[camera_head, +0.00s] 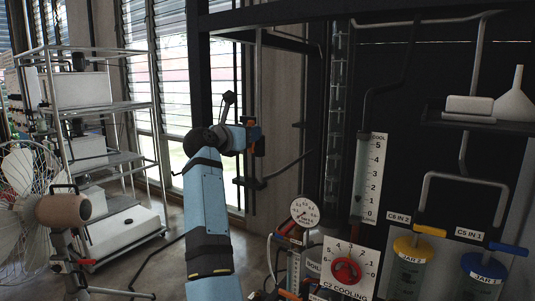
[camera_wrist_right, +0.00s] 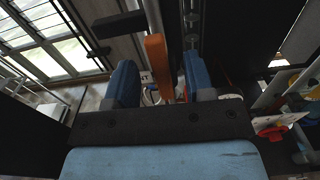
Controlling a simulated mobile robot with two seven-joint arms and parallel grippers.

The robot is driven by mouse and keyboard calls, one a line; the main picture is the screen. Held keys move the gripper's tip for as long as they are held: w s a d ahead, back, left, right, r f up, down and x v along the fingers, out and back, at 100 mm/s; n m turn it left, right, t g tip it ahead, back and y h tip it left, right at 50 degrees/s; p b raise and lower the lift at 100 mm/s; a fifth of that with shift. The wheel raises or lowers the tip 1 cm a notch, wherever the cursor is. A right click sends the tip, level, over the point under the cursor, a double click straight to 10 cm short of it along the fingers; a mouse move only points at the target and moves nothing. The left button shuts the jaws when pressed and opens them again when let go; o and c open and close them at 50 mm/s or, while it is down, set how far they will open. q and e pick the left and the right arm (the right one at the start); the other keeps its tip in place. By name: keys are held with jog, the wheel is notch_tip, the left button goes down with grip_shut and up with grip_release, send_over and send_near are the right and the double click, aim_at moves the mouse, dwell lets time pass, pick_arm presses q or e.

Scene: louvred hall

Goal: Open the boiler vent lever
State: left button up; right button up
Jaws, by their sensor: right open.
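The orange lever handle (camera_wrist_right: 157,65), which I take as the boiler vent lever, stands between the two blue fingers of my right gripper (camera_wrist_right: 162,82) in the right wrist view. Gaps show on both sides of it, so the gripper is open around it, not closed on it. In the head view my right arm reaches up from the bottom middle to the right gripper (camera_head: 245,138). Orange parts of the lever (camera_head: 262,133) show at the fingers, beside a dark vertical pipe; the rest is hidden behind the gripper. My left gripper is not in view.
A pressure gauge (camera_head: 304,212), a red cooling knob (camera_head: 345,272) and a level scale (camera_head: 371,178) are right of my arm. A yellow-handled jar (camera_head: 412,250) and blue-handled jar (camera_head: 484,272) stand farther right. A shelf rack (camera_head: 110,108) and fan (camera_head: 25,195) are left.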

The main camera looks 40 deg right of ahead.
jog(key=b+v, duration=0.1)
jog(key=v, duration=0.5)
jog(key=shift+b, duration=0.3)
jog(key=shift+a+f, duration=0.15)
jog(key=shift+a, duration=0.15)
